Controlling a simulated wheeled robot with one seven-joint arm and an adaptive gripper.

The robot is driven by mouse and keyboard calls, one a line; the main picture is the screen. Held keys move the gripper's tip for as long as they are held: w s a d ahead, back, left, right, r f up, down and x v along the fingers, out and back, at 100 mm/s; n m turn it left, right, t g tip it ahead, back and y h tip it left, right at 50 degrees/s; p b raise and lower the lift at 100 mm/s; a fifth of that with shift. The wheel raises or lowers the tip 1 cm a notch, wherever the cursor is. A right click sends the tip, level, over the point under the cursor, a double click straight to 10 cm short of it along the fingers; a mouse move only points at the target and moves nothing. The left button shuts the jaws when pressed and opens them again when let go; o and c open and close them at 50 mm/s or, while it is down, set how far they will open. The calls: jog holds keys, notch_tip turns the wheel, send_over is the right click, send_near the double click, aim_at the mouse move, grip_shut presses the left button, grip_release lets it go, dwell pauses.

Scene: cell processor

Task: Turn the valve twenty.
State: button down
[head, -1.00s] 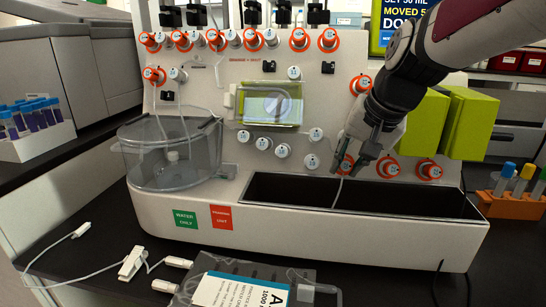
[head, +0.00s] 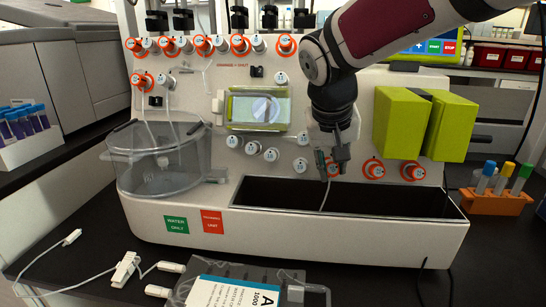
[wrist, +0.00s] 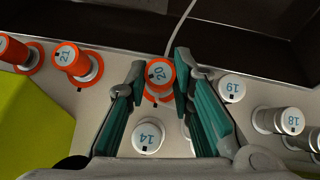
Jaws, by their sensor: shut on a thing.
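Valve twenty is an orange knob with a white cap marked 20 (wrist: 160,73), seen from above in the wrist view. My gripper (wrist: 160,70) has its teal-padded fingers on either side of it and is shut on it. In the head view, my gripper (head: 333,164) points down at the front panel of the white processor (head: 330,232). There its fingers hide much of valve twenty (head: 335,171), and some orange shows beside them.
Orange valve 21 (wrist: 72,60) and white valves 19 (wrist: 232,88) and 14 (wrist: 148,136) are close by. A dark open trough (head: 400,199) lies in front, with a thin tube hanging in it. Green boxes (head: 402,122) stand to the right.

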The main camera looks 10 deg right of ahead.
jog(key=n+h+b, duration=0.2)
jog(key=h, duration=0.1)
jog(key=n+h+b, duration=0.1)
jog(key=n, duration=0.1)
jog(key=shift+a+f, duration=0.25)
jog(key=shift+a, duration=0.15)
jog(key=n+t+h+b, duration=0.1)
jog(key=n+h+b, duration=0.1)
jog(key=n+h, duration=0.1)
jog(key=shift+f+n+h, duration=0.1)
jog(key=shift+n+h, duration=0.2)
jog(key=shift+h, duration=0.1)
jog(key=c, duration=1.4)
grip_release()
jog(key=shift+s+a, duration=0.1)
jog(key=shift+a, duration=0.05)
jog(key=v, duration=1.1)
jog(key=shift+s+a, duration=0.25)
jog(key=shift+a, duration=0.05)
